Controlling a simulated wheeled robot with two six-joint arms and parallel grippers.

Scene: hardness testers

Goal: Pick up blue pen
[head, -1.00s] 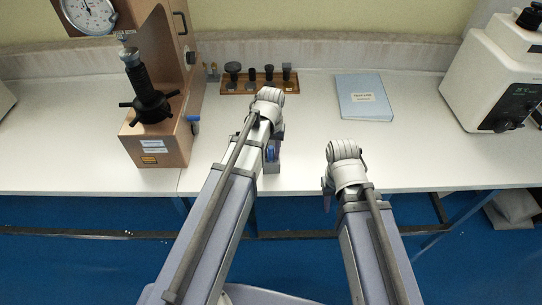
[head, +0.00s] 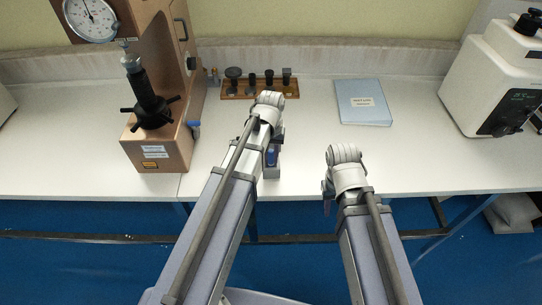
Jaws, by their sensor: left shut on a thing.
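My left arm reaches over the front of the white bench. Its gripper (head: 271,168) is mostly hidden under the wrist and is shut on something. A small blue piece (head: 271,156) shows there, which looks like the blue pen; its full shape is hidden. My right gripper (head: 327,190) hangs in front of the bench edge, mostly hidden behind its own wrist; I cannot see its fingers clearly.
A brown hardness tester (head: 160,150) stands at left. A wooden tray (head: 232,96) with dark-topped parts stands at the back. A blue booklet (head: 363,115) lies right of it. A white machine (head: 490,85) stands far right. The middle right of the bench (head: 420,160) is clear.

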